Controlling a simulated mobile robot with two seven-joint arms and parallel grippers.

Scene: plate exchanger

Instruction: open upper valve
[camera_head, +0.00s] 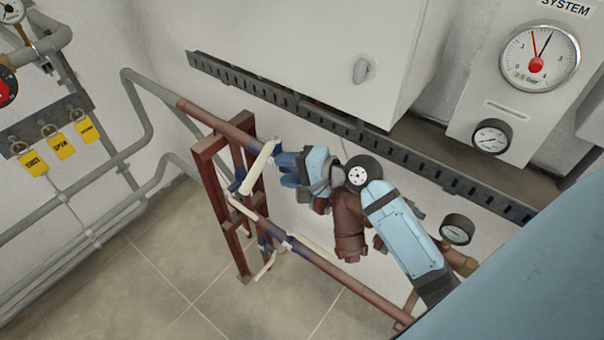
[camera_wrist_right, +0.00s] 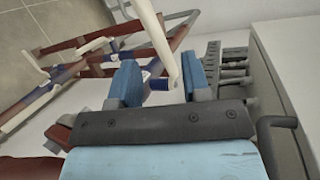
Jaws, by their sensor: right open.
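The upper valve's cream lever (camera_head: 262,160) sits at the upper reddish-brown pipe (camera_head: 218,121) in the head view and slants down to the left. My right gripper (camera_head: 286,169) is just right of this lever, its blue fingers pointing toward the pipe. In the right wrist view, the cream lever (camera_wrist_right: 153,32) comes down from the top edge into the gap between the open fingers of the right gripper (camera_wrist_right: 160,82). A blue part shows at the lever's lower end. I cannot tell whether a finger touches it. My left gripper is not in view.
A lower brown pipe (camera_head: 335,272) carries more cream levers on a red frame (camera_head: 212,190). A grey cabinet (camera_head: 300,45) and slotted rail (camera_head: 420,160) are above my right arm. A small gauge (camera_head: 457,229) stands to its right. Floor at lower left is clear.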

